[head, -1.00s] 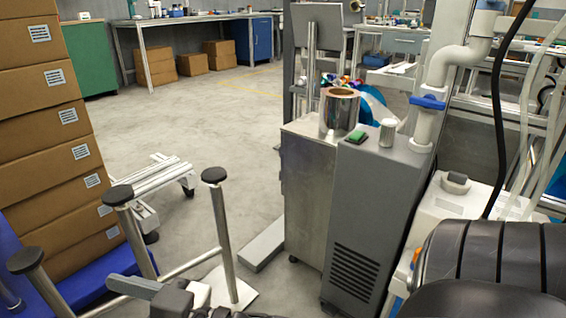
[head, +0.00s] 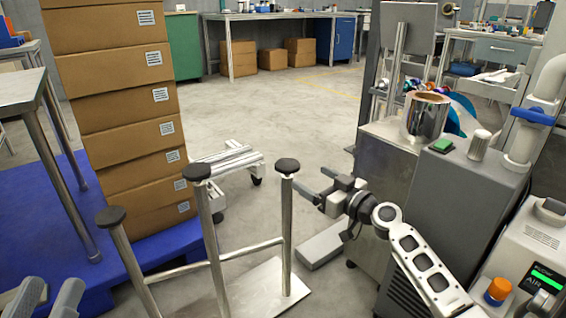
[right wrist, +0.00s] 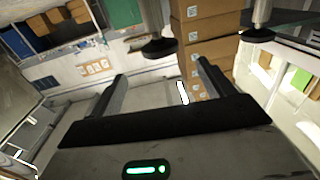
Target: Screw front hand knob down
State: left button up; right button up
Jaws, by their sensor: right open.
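A metal stand has upright posts, each topped by a round black knob. In the head view the knobs are the left one (head: 112,215), the middle one (head: 197,171) and the right one (head: 287,165). I cannot tell which is the front hand knob. My right gripper (head: 316,184) is open and empty, just right of the right knob and apart from it. In the right wrist view two black knobs (right wrist: 160,47) (right wrist: 258,35) hang beyond the open fingers (right wrist: 160,76). My left gripper (head: 48,290) shows its spread fingers at the bottom left edge, empty.
Stacked cardboard boxes (head: 112,120) stand on a blue pallet (head: 35,215) behind the posts. A white machine (head: 535,255) is at the lower right. Open floor (head: 290,115) lies behind.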

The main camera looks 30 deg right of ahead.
aim_at(279, 160)
jog(key=w, duration=0.3)
jog(key=w+a+b, duration=0.1)
jog(key=w, duration=0.6)
jog(key=shift+w+a+f, duration=0.1)
jog(key=shift+w+a, duration=0.05)
jog(key=shift+a, duration=0.2)
pick_arm(q)
jog(key=shift+s+r+m+t+h, duration=0.2)
jog(key=shift+r+m+t+h, duration=0.1)
jog(key=shift+r+m+h, duration=1.1)
pick_arm(e)
jog(key=shift+w+a, duration=0.15)
jog(key=shift+w, duration=0.6)
pick_arm(q)
jog(key=shift+f, duration=0.15)
jog(key=shift+y, duration=0.3)
pick_arm(e)
jog(key=c, duration=1)
